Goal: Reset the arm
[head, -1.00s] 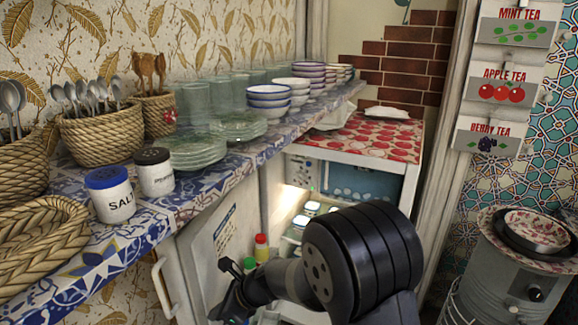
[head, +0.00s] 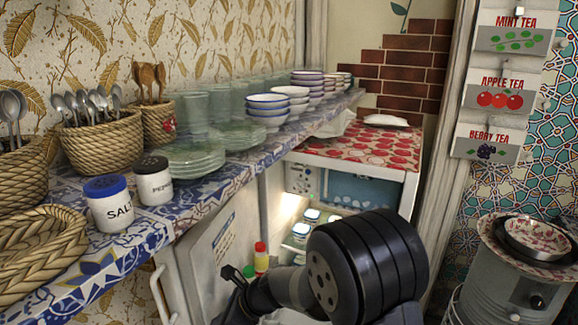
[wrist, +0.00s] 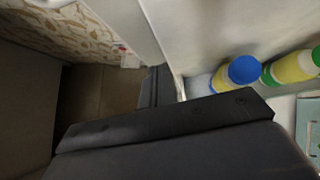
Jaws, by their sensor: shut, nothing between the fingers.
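My arm (head: 365,265) reaches low across the front of the open fridge in the head view. My gripper (head: 236,288) is at its left end, beside the inner side of the open fridge door (head: 212,250). It is shut and empty, with the fingertips small and dark in this view. In the wrist view, dark parts of my gripper fill the lower middle. Bottles with blue (wrist: 244,70) and green caps stand close beyond them, at the right.
Above the door, a tiled shelf (head: 225,178) holds a salt shaker (head: 108,203), a pepper shaker (head: 153,181), baskets, glass plates and bowls. Lidded jars (head: 301,232) stand inside the lit fridge. A grey stove with a bowl (head: 535,233) stands at the right.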

